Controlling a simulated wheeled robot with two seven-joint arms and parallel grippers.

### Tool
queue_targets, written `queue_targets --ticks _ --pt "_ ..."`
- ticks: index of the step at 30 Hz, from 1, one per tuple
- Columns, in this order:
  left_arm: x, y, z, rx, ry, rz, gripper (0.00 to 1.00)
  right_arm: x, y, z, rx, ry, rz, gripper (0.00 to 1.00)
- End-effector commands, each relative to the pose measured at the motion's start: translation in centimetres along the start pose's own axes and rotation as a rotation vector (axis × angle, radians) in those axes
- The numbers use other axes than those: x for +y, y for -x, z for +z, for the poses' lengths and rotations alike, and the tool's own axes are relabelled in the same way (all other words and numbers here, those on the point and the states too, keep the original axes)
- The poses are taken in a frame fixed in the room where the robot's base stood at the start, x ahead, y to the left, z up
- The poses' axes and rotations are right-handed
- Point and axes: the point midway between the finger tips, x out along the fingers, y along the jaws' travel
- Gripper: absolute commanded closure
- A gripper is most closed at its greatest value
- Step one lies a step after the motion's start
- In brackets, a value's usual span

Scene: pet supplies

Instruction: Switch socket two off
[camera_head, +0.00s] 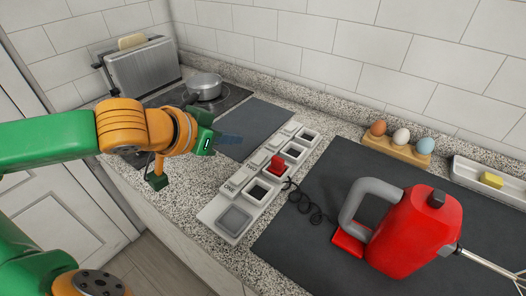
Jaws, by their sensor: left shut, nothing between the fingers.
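A pale power strip (222,211) lies diagonally on the speckled counter. It has a row of square sockets and, along its left side, a row of switch blocks with small lettering. A red plug (276,165) sits at one of the middle sockets. My left gripper (231,139) is shut and empty, its dark fingers pointing right above the counter, left of the strip's far half and apart from it. My right gripper is not in view.
A red hand mixer (412,232) lies on a dark mat (300,243) to the right, with a black coiled cord (307,204) near the strip. An egg holder (397,148) and white tray (490,170) stand behind. A pot (205,86) and toaster (146,68) stand at the back left.

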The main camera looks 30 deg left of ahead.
Motion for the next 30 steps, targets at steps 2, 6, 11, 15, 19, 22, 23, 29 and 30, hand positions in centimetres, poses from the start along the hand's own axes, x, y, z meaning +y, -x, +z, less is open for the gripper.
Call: queue_targets --ticks 2,6,11,15,19,22,23,29,30 --pt "0.0 0.0 -0.1 0.0 -0.001 0.0 1.0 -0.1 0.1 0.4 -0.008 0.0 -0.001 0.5" --pt "0.1 -0.1 -0.1 -0.002 -0.003 0.003 1.0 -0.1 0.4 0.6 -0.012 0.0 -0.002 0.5" --pt "0.2 -1.3 -0.4 -0.003 -0.005 0.014 1.0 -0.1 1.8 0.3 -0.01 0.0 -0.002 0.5" --pt "0.1 -3.1 -0.5 0.002 0.009 0.008 1.0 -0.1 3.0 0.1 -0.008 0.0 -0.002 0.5" --pt "0.1 -5.5 -0.4 -0.001 0.006 0.006 1.0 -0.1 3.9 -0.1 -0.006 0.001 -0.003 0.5" --pt "0.2 -7.8 -0.2 -0.003 0.003 0.005 1.0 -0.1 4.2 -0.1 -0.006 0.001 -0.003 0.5" --pt "0.1 -8.5 -0.2 -0.002 0.003 0.003 1.0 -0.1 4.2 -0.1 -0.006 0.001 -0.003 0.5" --pt "0.0 -11.6 1.7 -0.007 -0.005 -0.001 1.0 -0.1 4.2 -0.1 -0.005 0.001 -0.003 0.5" --pt "0.0 -12.0 2.0 -0.006 -0.004 0.0 1.0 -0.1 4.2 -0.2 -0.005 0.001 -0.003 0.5"
